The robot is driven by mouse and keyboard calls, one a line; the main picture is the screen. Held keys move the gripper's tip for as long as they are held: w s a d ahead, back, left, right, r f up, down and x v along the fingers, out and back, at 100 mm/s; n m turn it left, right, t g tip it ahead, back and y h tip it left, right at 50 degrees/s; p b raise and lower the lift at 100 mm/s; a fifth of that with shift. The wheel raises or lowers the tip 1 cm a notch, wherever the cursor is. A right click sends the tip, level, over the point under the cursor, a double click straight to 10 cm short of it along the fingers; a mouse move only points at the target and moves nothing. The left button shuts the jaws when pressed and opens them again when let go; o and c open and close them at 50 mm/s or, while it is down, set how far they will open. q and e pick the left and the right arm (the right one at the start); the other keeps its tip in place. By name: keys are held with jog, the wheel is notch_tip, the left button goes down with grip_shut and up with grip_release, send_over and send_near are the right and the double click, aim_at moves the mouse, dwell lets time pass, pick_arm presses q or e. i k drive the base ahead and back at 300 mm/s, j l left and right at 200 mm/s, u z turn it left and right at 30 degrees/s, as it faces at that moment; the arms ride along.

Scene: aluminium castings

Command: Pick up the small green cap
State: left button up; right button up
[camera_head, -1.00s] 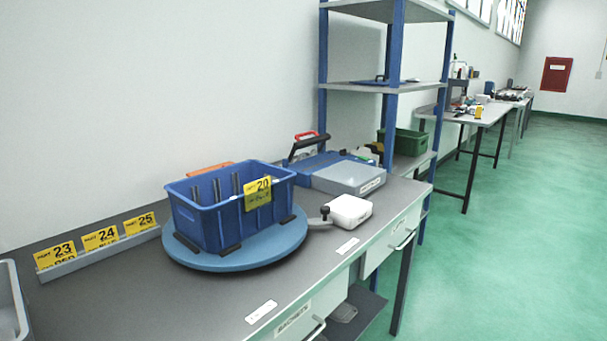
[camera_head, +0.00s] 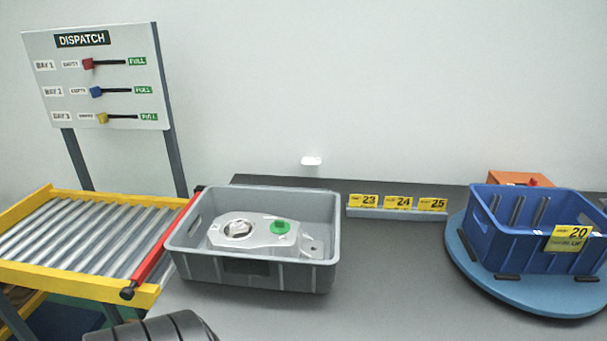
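The small green cap (camera_head: 280,227) sits on a silver aluminium casting (camera_head: 252,238). The casting lies inside a grey crate (camera_head: 250,275) on the dark worktop, left of the middle of the view. The cap is on the right half of the casting, facing up. Neither of my grippers shows in the head view. A dark ridged rounded shape at the bottom left edge is cut off, and I cannot tell what it is.
A yellow-framed roller conveyor (camera_head: 75,240) with a red bar adjoins the crate's left. A dispatch board (camera_head: 100,75) stands behind it. Yellow part labels (camera_head: 398,203) stand in a rail right of the crate. A blue bin (camera_head: 540,240) sits on a round blue turntable (camera_head: 560,302). Worktop between is clear.

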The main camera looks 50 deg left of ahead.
aim_at(278, 226)
jog(key=u, duration=1.9)
jog(key=k+l+u, duration=0.1)
jog(key=k+u, duration=0.7)
